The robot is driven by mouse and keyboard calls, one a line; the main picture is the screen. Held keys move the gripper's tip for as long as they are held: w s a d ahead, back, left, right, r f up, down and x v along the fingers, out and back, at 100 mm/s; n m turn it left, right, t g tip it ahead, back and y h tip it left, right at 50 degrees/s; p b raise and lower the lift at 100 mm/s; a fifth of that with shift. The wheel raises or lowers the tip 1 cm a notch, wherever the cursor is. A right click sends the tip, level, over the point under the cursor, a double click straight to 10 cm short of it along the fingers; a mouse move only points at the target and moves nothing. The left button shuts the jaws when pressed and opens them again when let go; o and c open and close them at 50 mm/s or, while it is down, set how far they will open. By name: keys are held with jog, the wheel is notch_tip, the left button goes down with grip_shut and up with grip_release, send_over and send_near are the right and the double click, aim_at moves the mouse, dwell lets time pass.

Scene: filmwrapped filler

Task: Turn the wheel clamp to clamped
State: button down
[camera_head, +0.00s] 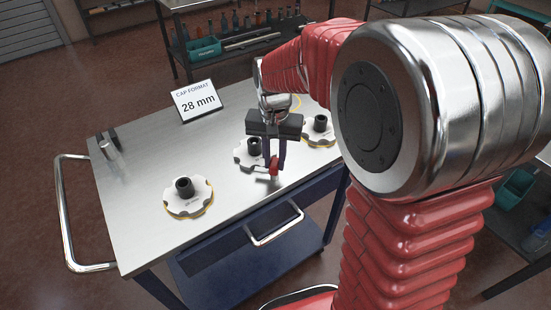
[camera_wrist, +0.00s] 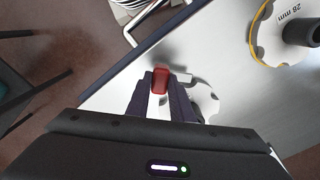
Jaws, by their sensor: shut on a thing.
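The clamp's small red handle (camera_head: 274,166) stands near the front edge of the steel cart top, in front of the middle star wheel (camera_head: 243,157). My gripper (camera_head: 274,172) comes down from above and is shut on the red handle. In the wrist view the red handle (camera_wrist: 160,76) shows between the two dark fingers (camera_wrist: 162,104). A pale metal piece (camera_wrist: 184,78) shows beside it. The rest of the clamp is hidden behind the fingers, and I cannot tell its position.
Other star wheels lie at the left (camera_head: 188,200) and right (camera_head: 320,131) of the cart top (camera_head: 135,205). A "28 mm" sign (camera_head: 198,101) stands behind. A small metal-and-black item (camera_head: 108,146) is at the left edge.

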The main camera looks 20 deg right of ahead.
aim_at(274, 162)
jog(key=m, duration=0.4)
jog(key=shift+m, duration=0.3)
jog(key=m, duration=0.4)
jog(key=shift+a+m, duration=0.1)
jog(key=shift+m, duration=0.2)
jog(key=c, duration=1.6)
grip_release()
jog(key=shift+o, duration=0.2)
jog(key=shift+r, duration=0.1)
notch_tip(274, 162, up, 14)
jog(key=shift+f, duration=0.2)
